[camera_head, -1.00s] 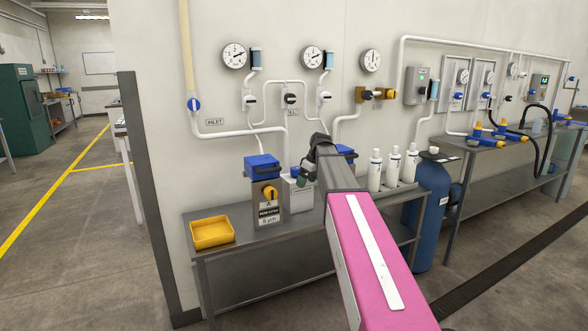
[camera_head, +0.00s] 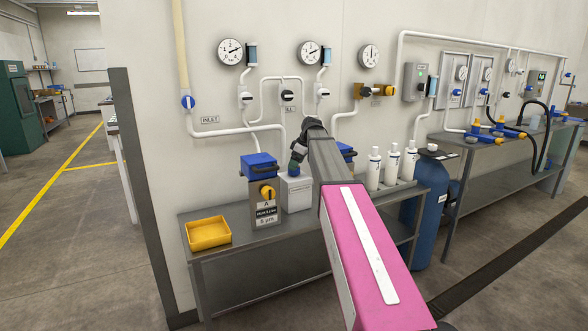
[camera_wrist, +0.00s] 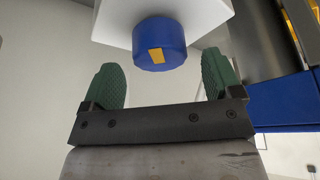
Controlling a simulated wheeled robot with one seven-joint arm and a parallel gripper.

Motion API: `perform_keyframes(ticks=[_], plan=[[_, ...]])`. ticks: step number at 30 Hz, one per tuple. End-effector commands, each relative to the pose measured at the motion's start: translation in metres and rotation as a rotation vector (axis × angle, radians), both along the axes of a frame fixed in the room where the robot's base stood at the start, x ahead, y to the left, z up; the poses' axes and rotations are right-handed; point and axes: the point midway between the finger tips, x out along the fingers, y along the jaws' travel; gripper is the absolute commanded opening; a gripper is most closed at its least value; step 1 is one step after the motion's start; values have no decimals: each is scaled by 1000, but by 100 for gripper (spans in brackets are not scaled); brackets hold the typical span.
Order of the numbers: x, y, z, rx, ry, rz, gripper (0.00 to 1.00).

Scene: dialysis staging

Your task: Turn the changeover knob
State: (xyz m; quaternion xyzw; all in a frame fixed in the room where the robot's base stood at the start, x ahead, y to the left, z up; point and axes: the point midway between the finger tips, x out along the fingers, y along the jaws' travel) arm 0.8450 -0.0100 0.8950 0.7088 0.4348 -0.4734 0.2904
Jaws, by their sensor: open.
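A blue round knob (camera_wrist: 158,40) with a yellow mark on its face sits on a white box (camera_wrist: 200,18) in the wrist view. My gripper (camera_wrist: 162,78) is open, with one green-padded finger to each side of the knob's line in the wrist view. I see no contact with the knob. In the head view my gripper (camera_head: 296,160) is small and dark.
The bench (camera_head: 290,226) carries a yellow tray (camera_head: 208,233), a blue-topped unit (camera_head: 264,192) with a yellow knob, and white bottles (camera_head: 373,170). A blue cylinder (camera_head: 425,210) stands at the right. White pipes and gauges (camera_head: 230,52) line the wall behind.

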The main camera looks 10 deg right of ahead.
Motion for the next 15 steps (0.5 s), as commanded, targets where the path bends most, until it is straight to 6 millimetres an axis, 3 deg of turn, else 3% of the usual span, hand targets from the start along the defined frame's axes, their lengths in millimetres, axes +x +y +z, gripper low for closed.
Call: perform_keyframes(ticks=[6,15], plan=[[4,7,-21,-1,1,-1,84],[5,9,-26,0,0,-1,84]])
